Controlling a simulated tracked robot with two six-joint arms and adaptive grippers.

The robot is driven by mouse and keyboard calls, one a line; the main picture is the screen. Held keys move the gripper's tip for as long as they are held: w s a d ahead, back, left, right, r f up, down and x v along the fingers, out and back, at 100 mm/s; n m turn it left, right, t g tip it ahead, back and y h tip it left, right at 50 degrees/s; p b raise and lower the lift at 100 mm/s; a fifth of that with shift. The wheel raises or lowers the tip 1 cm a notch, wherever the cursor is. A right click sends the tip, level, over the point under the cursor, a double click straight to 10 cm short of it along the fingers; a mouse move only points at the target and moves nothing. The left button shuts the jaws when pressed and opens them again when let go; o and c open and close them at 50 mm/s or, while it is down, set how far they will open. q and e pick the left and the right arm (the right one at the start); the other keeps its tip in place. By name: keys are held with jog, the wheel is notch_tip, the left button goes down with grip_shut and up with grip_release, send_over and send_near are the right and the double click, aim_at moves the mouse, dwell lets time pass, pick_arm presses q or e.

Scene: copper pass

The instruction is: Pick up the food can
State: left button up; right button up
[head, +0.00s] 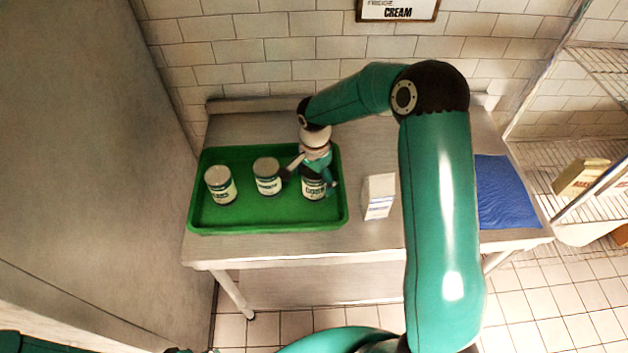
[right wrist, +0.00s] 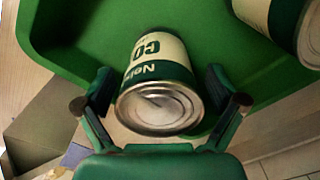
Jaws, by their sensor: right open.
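Three cream-and-green food cans stand on a green tray: a left can (head: 221,185), a middle can (head: 267,176) and a right can (head: 313,187). My right gripper (head: 309,183) is open at the right can and partly covers it in the head view. In the right wrist view, this can (right wrist: 160,85) lies between the two spread fingers of the right gripper (right wrist: 162,97), with slight gaps at its sides. Another can (right wrist: 285,25) shows at the upper right there. Of my left arm only small parts show at the bottom left edge; its jaws cannot be made out.
The green tray (head: 240,228) rests on a steel table (head: 365,228). A white carton (head: 379,197) stands right of the tray, and a blue mat (head: 505,192) lies farther right. A wire shelf (head: 560,150) is at the right, a tiled wall behind.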

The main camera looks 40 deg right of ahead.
jog(key=c, duration=1.6)
jog(key=shift+r, duration=0.1)
jog(key=shift+c, duration=0.3)
jog(key=shift+w, duration=0.1)
